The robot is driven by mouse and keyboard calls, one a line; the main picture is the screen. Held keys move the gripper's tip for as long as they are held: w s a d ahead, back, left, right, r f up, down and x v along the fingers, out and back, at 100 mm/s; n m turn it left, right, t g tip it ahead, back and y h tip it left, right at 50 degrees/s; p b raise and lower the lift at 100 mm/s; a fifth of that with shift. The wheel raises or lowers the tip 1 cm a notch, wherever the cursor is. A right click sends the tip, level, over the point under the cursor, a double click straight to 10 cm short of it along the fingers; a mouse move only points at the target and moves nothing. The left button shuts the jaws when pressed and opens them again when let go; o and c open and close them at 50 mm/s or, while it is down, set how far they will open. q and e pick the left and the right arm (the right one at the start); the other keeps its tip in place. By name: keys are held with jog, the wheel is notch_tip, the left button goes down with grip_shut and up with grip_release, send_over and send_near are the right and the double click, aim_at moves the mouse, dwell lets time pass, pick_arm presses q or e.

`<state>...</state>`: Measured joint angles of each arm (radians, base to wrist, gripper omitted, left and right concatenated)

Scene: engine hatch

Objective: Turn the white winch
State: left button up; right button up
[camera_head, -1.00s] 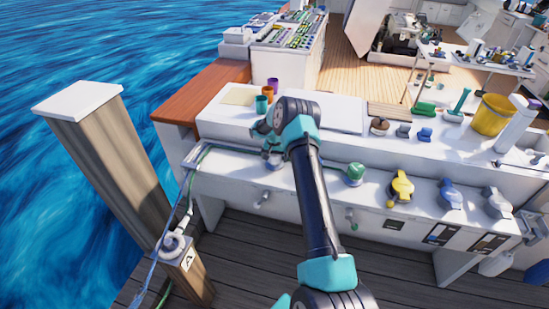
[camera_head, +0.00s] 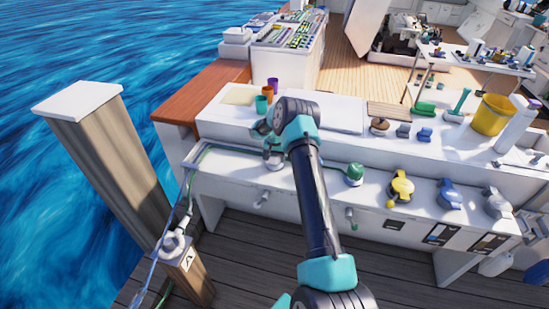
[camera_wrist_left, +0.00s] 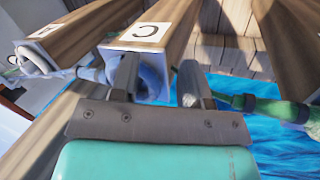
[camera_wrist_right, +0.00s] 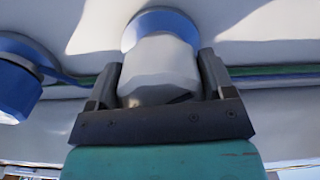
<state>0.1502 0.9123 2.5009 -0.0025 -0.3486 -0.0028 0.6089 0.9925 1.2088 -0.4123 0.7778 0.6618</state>
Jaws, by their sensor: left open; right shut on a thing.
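The white winch (camera_wrist_right: 160,62), a pale faceted knob on a blue base, fills the middle of the right wrist view. My right gripper (camera_wrist_right: 158,82) is shut on it, with one finger on each side. In the head view, my right gripper (camera_head: 271,143) is over the leftmost fitting on the boat's white ledge, partly covered by my arm. My left gripper (camera_wrist_left: 158,68) is open in its wrist view. Blue-white rope and a wooden post marked C (camera_wrist_left: 147,33) show behind its fingers. It does not show in the head view.
Green (camera_head: 354,173), yellow (camera_head: 401,187), blue (camera_head: 449,194) and pale grey (camera_head: 496,203) fittings line the ledge to the right. Small cups (camera_head: 267,95) stand on the shelf behind. A thick post (camera_head: 110,150) and roped stub post (camera_head: 188,270) stand at left.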

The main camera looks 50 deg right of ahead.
jog(key=shift+m, duration=0.3)
jog(key=m, duration=0.3)
jog(key=shift+m, duration=0.4)
jog(key=shift+w+m, duration=0.15)
jog(key=shift+m, duration=1.75)
jog(key=o, duration=0.9)
jog(key=shift+r, duration=0.1)
notch_tip(320, 180, up, 17)
jog(key=shift+r, duration=0.15)
